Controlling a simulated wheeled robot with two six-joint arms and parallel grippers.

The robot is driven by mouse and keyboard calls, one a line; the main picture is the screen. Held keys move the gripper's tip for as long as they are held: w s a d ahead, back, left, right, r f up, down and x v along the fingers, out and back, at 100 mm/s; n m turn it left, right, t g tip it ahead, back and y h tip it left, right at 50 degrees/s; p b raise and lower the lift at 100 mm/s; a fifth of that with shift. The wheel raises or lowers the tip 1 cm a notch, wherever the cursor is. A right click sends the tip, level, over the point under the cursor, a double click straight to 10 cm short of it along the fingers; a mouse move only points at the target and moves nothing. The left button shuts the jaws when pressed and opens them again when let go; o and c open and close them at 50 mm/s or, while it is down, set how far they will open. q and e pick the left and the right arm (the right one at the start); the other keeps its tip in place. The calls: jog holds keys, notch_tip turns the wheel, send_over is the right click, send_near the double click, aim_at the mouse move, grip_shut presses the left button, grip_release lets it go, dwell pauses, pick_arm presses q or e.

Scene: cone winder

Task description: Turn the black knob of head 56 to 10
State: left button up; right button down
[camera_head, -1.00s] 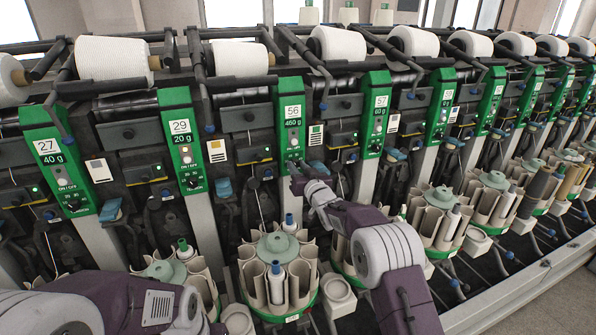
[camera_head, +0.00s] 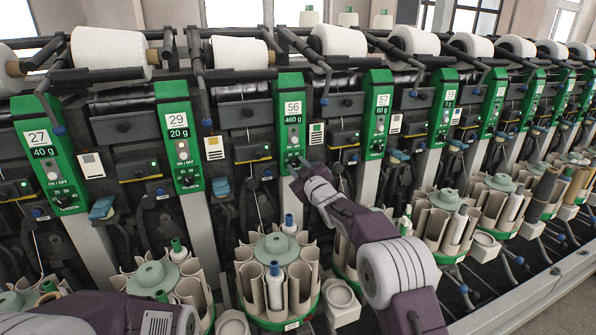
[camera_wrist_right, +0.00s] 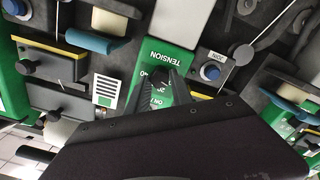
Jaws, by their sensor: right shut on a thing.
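The green panel of head 56 (camera_head: 291,135) stands upright in the middle of the head view, with "56" and "460 g" on it. My right gripper (camera_head: 296,167) is at the lower part of this panel, where the tension dial is. In the right wrist view, its two dark fingers (camera_wrist_right: 160,92) reach over the dial below the word TENSION on the green panel (camera_wrist_right: 172,56). They are shut on the black knob, which is mostly hidden between them. Some dial numbers show beside the fingers, but the knob's setting cannot be read. My left gripper is outside the frames.
Green panels of head 29 (camera_head: 180,140) and head 57 (camera_head: 377,115) flank head 56. Round yarn magazines (camera_head: 277,270) stand below. A blue lever (camera_wrist_right: 95,42) and a round button box (camera_wrist_right: 212,68) lie close to the fingers.

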jog(key=shift+n, duration=0.3)
jog(key=c, duration=1.1)
grip_release()
jog(key=shift+s+d+b, duration=0.15)
jog(key=shift+s+b, duration=0.15)
jog(key=shift+s, duration=0.2)
jog(key=b+v, duration=0.1)
jog(key=v, duration=0.7)
